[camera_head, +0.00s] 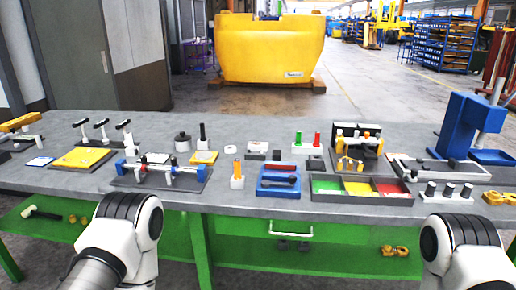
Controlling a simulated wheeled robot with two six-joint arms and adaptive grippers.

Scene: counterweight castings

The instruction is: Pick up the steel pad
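I cannot tell for sure which piece is the steel pad. Several small flat pieces lie mid-table: a pale grey block (257,147), a small dark block (277,155) just right of it, and another dark block (316,163) farther right. A white ring-like piece (230,149) lies to their left. All rest on the grey tabletop, and nothing of mine touches them. My two white arms show only as rounded links at the bottom left and bottom right corners. Neither gripper shows.
In front stand a blue tray (279,191), a three-colour bin (361,196) and a clamp fixture (161,178). A blue press (466,128) stands at the right. Yellow plates (81,159) lie left. The green table front has a shelf below. Bare tabletop shows at the back right.

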